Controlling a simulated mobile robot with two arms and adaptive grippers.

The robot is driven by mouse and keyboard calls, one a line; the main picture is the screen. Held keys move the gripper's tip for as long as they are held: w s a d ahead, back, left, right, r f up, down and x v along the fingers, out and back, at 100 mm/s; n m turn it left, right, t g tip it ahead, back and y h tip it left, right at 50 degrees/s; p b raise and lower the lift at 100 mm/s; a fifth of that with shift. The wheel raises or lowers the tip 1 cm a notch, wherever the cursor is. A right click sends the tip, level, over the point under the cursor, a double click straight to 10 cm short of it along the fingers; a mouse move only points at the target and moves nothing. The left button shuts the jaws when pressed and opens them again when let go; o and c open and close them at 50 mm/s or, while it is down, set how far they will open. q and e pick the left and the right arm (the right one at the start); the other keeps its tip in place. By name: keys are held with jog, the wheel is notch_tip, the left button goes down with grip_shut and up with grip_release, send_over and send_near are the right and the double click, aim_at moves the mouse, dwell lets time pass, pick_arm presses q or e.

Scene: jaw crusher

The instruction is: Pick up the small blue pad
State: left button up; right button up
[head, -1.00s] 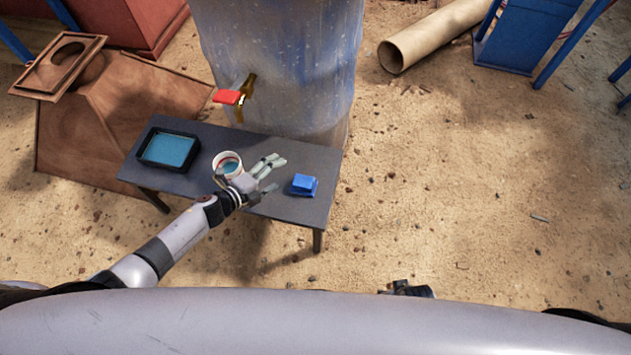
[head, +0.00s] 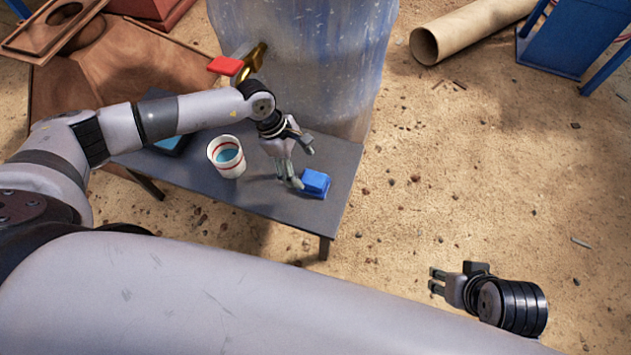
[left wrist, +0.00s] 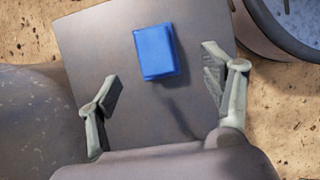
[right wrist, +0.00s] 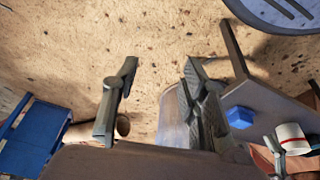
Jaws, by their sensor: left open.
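The small blue pad (head: 316,183) lies on the right part of the dark table (head: 285,210). My left gripper (head: 298,168) is open and points down just left of the pad in the head view. In the left wrist view the pad (left wrist: 156,52) lies ahead of the open fingers (left wrist: 160,90), with bare tabletop between them; nothing is held. My right gripper (head: 434,280) is away from the table over the sand, at the lower right. In the right wrist view its fingers (right wrist: 155,105) are apart and empty, and the pad (right wrist: 239,117) shows to their right.
A white cup with red bands (head: 227,160) stands on the table left of my left gripper. A dark tray (head: 168,145) is partly hidden behind my left arm. A large barrel with a brass tap and red handle (head: 225,66) stands behind the table.

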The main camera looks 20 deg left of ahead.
aim_at(312, 178)
pick_arm(q)
jog(key=x, duration=0.2)
jog(key=shift+d+f, duration=0.15)
jog(key=shift+f, duration=0.1)
jog(key=shift+d+f+b, duration=0.25)
jog(key=shift+f+b, duration=0.1)
jog(key=shift+f, duration=0.15)
jog(key=x, duration=0.1)
jog(key=b+x, duration=0.1)
jog(key=x, duration=0.2)
jog(key=shift+w+d+f, duration=0.1)
jog(key=shift+w, duration=0.25)
jog(key=shift+f, duration=0.15)
pick_arm(e)
jog(key=w+a+r+t, duration=0.1)
jog(key=w+r+t, duration=0.1)
jog(key=w, duration=0.3)
jog(key=w+a+r+t+y, duration=0.1)
jog(key=w+a+r+t, duration=0.1)
jog(key=w, duration=0.3)
jog(key=shift+w+a+t, duration=0.2)
jog(key=shift+w+t, duration=0.05)
jog(key=shift+t, duration=0.65)
pick_arm(q)
jog(key=c, duration=1.3)
